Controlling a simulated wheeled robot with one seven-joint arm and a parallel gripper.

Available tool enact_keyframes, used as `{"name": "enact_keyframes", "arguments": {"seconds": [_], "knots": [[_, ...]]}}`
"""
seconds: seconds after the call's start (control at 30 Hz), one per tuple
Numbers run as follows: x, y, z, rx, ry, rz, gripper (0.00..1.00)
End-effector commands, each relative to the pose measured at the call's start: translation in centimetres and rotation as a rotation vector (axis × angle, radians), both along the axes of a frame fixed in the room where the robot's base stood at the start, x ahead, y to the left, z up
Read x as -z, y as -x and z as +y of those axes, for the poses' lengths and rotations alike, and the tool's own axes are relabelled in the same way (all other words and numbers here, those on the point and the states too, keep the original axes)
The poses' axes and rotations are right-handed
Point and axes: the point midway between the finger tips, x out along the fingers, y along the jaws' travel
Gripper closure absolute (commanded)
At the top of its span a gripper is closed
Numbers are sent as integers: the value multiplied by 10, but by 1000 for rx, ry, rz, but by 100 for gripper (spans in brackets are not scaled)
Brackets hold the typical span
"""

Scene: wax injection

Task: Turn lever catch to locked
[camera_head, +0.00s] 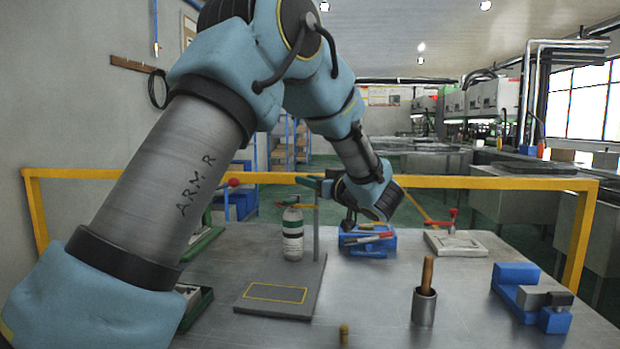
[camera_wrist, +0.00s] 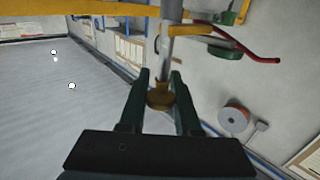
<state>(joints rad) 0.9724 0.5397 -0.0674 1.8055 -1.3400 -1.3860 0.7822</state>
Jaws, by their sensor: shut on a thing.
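My gripper (camera_head: 308,184) is above the rear of the table, beside the top of the thin upright post (camera_head: 316,228) on the grey stand. In the wrist view, my gripper (camera_wrist: 160,90) has its two dark green fingers on either side of a brass-coloured knob (camera_wrist: 160,100), shut on it. The knob sits at the end of a grey metal rod (camera_wrist: 166,45). I cannot tell whether this is the lever catch, or its setting. A red lever (camera_wrist: 250,56) with green and yellow parts shows beyond the fingers. A red knob (camera_head: 233,182) shows left of my gripper.
A white-and-green bottle (camera_head: 292,240) stands on the grey stand base (camera_head: 258,309). A yellow rail (camera_head: 480,183) runs behind the table.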

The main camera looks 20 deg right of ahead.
Motion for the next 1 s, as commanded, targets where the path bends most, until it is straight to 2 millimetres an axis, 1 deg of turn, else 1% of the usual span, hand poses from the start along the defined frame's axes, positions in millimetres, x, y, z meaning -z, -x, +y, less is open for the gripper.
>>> {"name": "enact_keyframes", "arguments": {"seconds": [0.03,0.33,0.37,0.6,0.87,1.0], "knots": [[-2,-1,1,-3,1,-4,100],[-2,-1,1,-3,2,-5,100],[-3,-1,1,-3,2,-5,65],[-1,-1,0,-2,1,-2,38],[-1,0,0,-1,1,-1,38],[0,11,-3,1,1,0,38]]}}
